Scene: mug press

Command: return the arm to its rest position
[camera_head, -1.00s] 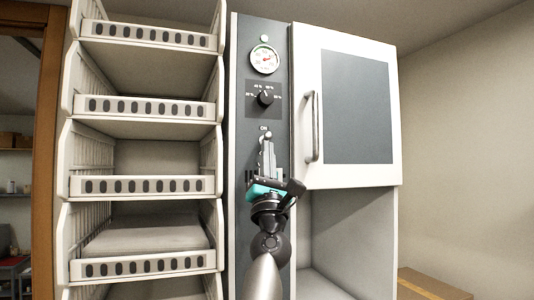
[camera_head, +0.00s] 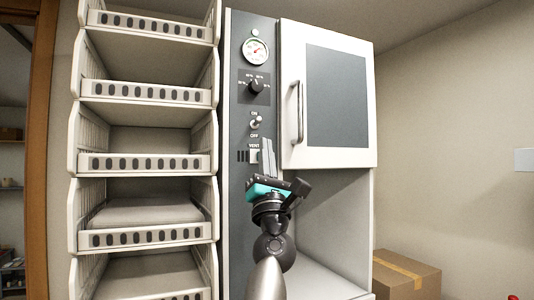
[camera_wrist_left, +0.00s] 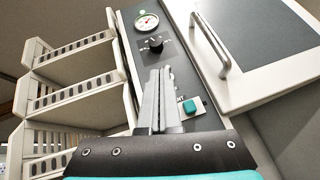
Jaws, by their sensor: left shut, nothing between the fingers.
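My left gripper (camera_head: 267,142) is shut and empty, fingers pointing up, in front of the grey control panel (camera_head: 237,200). In the head view its fingertips are just right of the VENT control (camera_head: 253,156) and below the toggle switch (camera_head: 256,122), marked ON above and OFF below. In the left wrist view the shut fingers (camera_wrist_left: 160,70) cover part of the panel. A teal button (camera_wrist_left: 190,107) shows to their right. Contact with the panel cannot be told. My right gripper is not in view.
A white door (camera_head: 290,140) with a bar handle (camera_head: 297,112) is closed at right, above an open bay (camera_head: 335,230). A gauge (camera_head: 255,50) and knob (camera_head: 255,86) sit higher up. White basket shelves (camera_head: 145,163) stand at left. A cardboard box (camera_head: 405,275) is at lower right.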

